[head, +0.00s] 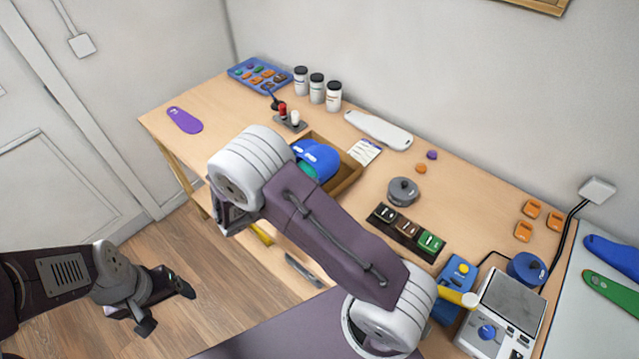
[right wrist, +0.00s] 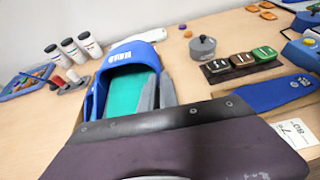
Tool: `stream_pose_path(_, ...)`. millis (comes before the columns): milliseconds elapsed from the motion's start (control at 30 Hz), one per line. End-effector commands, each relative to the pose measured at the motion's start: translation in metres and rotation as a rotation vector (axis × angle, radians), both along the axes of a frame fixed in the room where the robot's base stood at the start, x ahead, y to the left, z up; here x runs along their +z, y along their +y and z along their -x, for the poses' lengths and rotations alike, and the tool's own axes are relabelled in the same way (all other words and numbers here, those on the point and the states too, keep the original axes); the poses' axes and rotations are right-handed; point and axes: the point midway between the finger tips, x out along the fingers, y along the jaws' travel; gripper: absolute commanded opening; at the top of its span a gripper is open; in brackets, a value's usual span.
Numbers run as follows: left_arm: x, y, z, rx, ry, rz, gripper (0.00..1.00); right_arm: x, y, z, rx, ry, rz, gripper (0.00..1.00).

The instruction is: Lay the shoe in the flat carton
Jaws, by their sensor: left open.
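The blue shoe (head: 318,158) with a green inside shows at the left part of the open brown carton (head: 350,178) in the head view. I cannot tell whether it touches the carton floor. In the right wrist view the shoe (right wrist: 120,58) fills the upper middle, its opening facing me. My right gripper's grey fingers (right wrist: 157,95) are on its right side wall, apparently shut on it; my right arm hides this gripper in the head view. My left gripper (head: 162,298) is open and empty, low at the left over the floor, away from the table.
Three white jars (head: 317,88), a blue tray (head: 260,75) and a small bottle stand (head: 290,120) are behind the carton. A grey pot (head: 403,191) and a dark block rack (head: 407,232) stand to its right. A blue insole (right wrist: 262,95) lies right in the wrist view.

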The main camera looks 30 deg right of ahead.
Motion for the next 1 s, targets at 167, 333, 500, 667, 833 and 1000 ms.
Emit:
stream_pose_path(167,0.009,0.0,0.0,0.0,0.0,0.0,0.79,-0.023,-0.038,-0.019,-0.005,0.003,0.002,0.0)
stream_pose_path(333,0.012,0.0,0.0,0.0,0.0,0.0,0.79,-0.04,-0.061,-0.033,-0.003,0.0,0.001,0.0)
stream_pose_path(500,0.012,0.0,0.0,0.0,0.0,0.0,0.79,-0.045,-0.065,-0.035,0.0,-0.001,0.0,0.0)
stream_pose_path(667,0.019,0.0,0.0,0.0,0.0,0.0,0.79,-0.071,-0.065,-0.035,0.0,0.003,0.001,0.0)
stream_pose_path(833,0.02,0.0,0.0,0.0,0.0,0.0,0.79,-0.084,-0.064,-0.035,0.0,-0.001,0.0,0.0)
stream_pose_path(1000,0.019,0.0,0.0,0.0,0.0,0.0,0.79,-0.084,-0.064,-0.035,-0.001,-0.002,-0.001,0.0)
